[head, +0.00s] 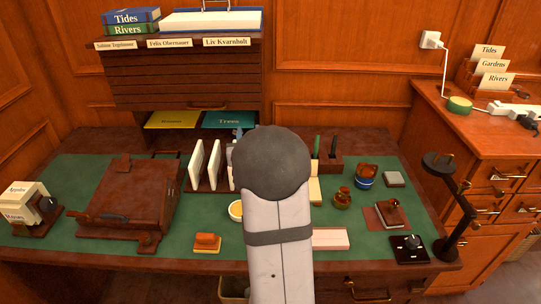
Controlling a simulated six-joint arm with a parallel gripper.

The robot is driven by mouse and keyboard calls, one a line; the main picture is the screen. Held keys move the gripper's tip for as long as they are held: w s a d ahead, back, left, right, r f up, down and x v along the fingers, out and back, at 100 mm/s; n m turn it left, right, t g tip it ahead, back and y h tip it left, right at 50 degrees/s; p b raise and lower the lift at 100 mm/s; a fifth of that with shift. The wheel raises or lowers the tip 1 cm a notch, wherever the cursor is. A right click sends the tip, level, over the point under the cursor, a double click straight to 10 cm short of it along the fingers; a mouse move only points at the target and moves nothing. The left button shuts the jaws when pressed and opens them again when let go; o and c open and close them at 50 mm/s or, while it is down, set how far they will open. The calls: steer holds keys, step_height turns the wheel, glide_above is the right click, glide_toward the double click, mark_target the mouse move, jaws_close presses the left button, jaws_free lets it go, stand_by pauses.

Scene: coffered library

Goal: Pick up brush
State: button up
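I cannot make out the brush for certain. A small orange-brown piece with a yellow base (207,242) lies on the green desk mat (165,243), left of my arm, and may be it. My arm rises from the bottom centre and covers the middle of the desk. My gripper is not visible; the dark round joint of my arm hides what is behind it. A small white bowl with yellow contents (235,211) is partly behind my arm.
A brown leather-like case (130,203) and upright white cards (205,165) stand left of my arm. Right of it are a pen holder (330,165), a dark jar (342,199), a blue-banded pot (365,182), a blotter (390,213) and a tall black stand (457,205).

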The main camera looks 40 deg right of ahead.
steer(key=s+d+h, duration=0.1)
steer(key=s+d+f+m+h+b, duration=0.1)
steer(key=d, duration=0.1)
steer(key=s+d+f+m+h+b, duration=0.1)
steer(key=d, duration=0.1)
steer(key=shift+s+d+f+g, duration=0.15)
steer(key=shift+s+d+g, duration=0.1)
steer(key=shift+g, duration=0.05)
steer(key=shift+w+d+f+b, duration=0.25)
steer(key=shift+f+b, duration=0.1)
steer(key=shift+f, duration=0.25)
steer(key=shift+w+d+f+b, duration=0.2)
steer(key=shift+f+b, duration=0.1)
steer(key=shift+f, duration=0.55)
steer(key=shift+p+x, duration=0.55)
steer(key=shift+x, duration=3.2)
steer(key=shift+f, duration=0.15)
steer(key=shift+c, duration=0.4)
jaws_close()
